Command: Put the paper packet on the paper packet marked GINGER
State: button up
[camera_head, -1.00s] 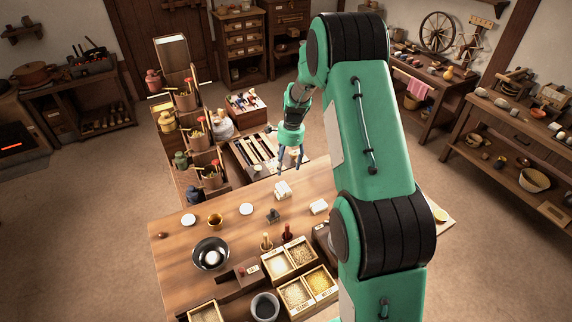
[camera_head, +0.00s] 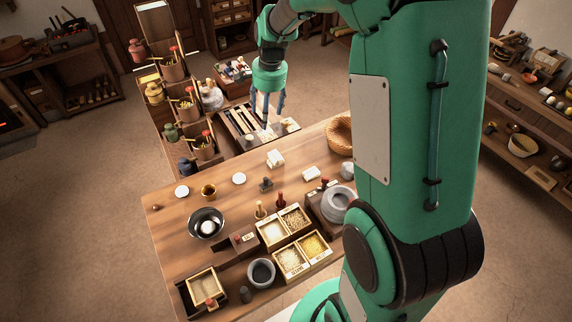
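Two small white packets lie on the wooden table: one packet (camera_head: 275,158) near the table's far edge, looking like stacked or folded pieces, and another packet (camera_head: 311,173) to its right and nearer. Any writing on them is too small to read, so I cannot tell which is marked GINGER. My gripper (camera_head: 267,112) points down beyond the far packet, over the near end of the slotted tray. Its blue fingers are spread apart, and I see no packet between them.
The slotted tray (camera_head: 232,124) adjoins the table's far side. A wicker basket (camera_head: 338,136), dark bowl (camera_head: 206,222), grey quern (camera_head: 337,203) and boxes of grain (camera_head: 291,262) stand on the table. Stepped shelves with jars rise at left.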

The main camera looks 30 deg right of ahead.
jog(key=s+a+r+n+t, duration=0.2)
jog(key=s+a+r+n, duration=0.25)
jog(key=s+r, duration=0.55)
jog(key=s+a+r+n+t, duration=0.1)
jog(key=s+a+r+n, duration=0.4)
jog(key=s, duration=0.9)
jog(key=s+a+n+t, duration=0.1)
jog(key=s+a+n, duration=0.2)
jog(key=s, duration=0.7)
jog(key=shift+s+r+h, duration=0.25)
jog(key=shift+r+h, duration=0.05)
jog(key=shift+r, duration=0.05)
